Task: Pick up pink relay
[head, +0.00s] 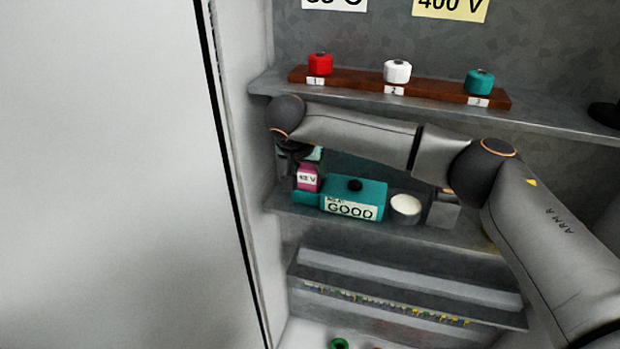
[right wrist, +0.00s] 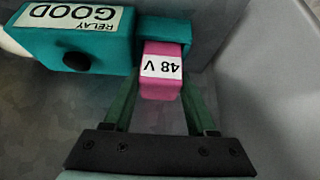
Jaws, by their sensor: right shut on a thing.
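The pink relay (head: 308,178), labelled 48 V, is at the left end of the middle shelf, in front of or on a small teal block (head: 306,197). In the right wrist view the relay (right wrist: 160,88) lies between the two green fingers of my right gripper (right wrist: 160,80), which is shut on it. The teal block (right wrist: 165,29) touches or nearly touches the relay's far end; I cannot tell whether the relay is seated in it. In the head view my right gripper (head: 298,152) is dark and partly hidden by its own wrist. My left gripper is not in view.
A teal box (head: 368,190) labelled GOOD, with a black knob, stands close beside the relay. A white round piece (head: 405,205) is right of it. The upper shelf (head: 275,82) holds red, white and teal knobs on a brown strip. The cabinet's left wall (head: 240,150) is near.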

